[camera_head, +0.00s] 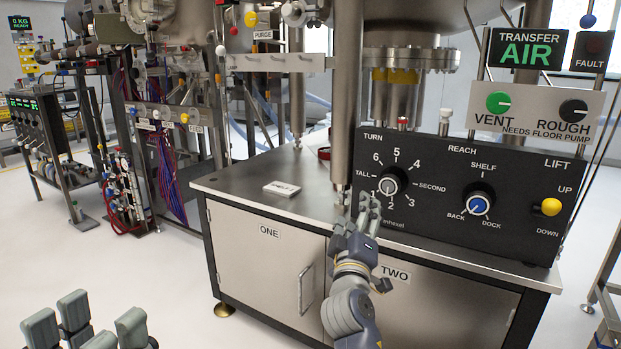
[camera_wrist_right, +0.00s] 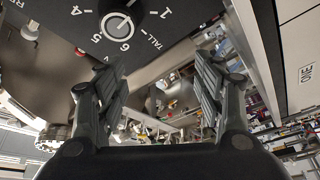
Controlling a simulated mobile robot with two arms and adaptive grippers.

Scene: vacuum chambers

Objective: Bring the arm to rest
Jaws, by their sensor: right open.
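The black control panel (camera_head: 440,222) stands on a steel-topped cabinet. It carries the TURN knob (camera_head: 390,186), ringed by numbers, the blue REACH knob (camera_head: 480,204) and the yellow LIFT lever (camera_head: 551,207). The knob pointers are too small to read surely. My right gripper (camera_head: 366,209) is in front of the panel, just below and left of the TURN knob. In the right wrist view its fingers (camera_wrist_right: 160,95) are spread with nothing between them, and the TURN knob (camera_wrist_right: 117,25) is above them, apart. My left gripper (camera_head: 88,325) is low at the left, fingers apart and empty.
A vertical steel tube (camera_head: 343,100) comes down close behind my right gripper. A small white label block (camera_head: 282,188) lies on the cabinet top (camera_head: 245,180). A sign (camera_head: 526,48) reads TRANSFER AIR. VENT (camera_head: 498,102) and ROUGH (camera_head: 573,110) knobs sit above the panel. Open floor lies at the left.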

